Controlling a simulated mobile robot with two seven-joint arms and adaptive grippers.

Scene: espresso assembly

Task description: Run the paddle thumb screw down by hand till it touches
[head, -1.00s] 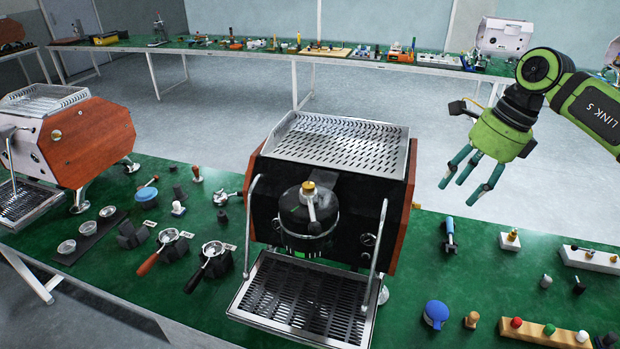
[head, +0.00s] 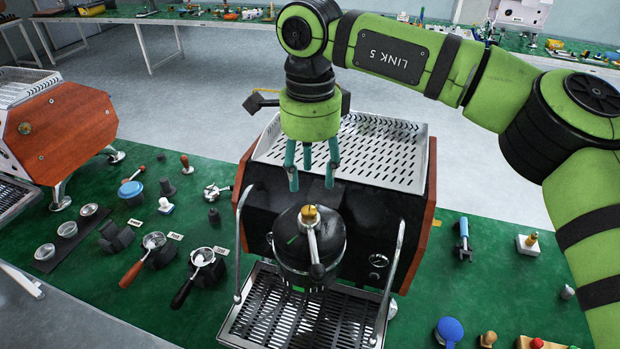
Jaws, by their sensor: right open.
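The espresso machine (head: 258,205) stands in the middle of the green bench, black-fronted with wood side panels. Its round black group head (head: 290,250) carries a silver paddle (head: 314,247) on top. A small brass thumb screw (head: 309,213) sits at the paddle's upper end. My right gripper (head: 311,180) points down with its teal fingers apart and empty. In the picture its fingertips are just above the thumb screw, over the machine's front top edge; I see no contact. My left gripper is out of view.
The perforated top tray (head: 385,155) lies behind my fingers. Silver side bars (head: 392,270) flank the group head. Portafilters (head: 150,243) and baskets (head: 67,229) lie to the left. A blue-handled tool (head: 463,230) and a blue round knob (head: 449,328) lie to the right.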

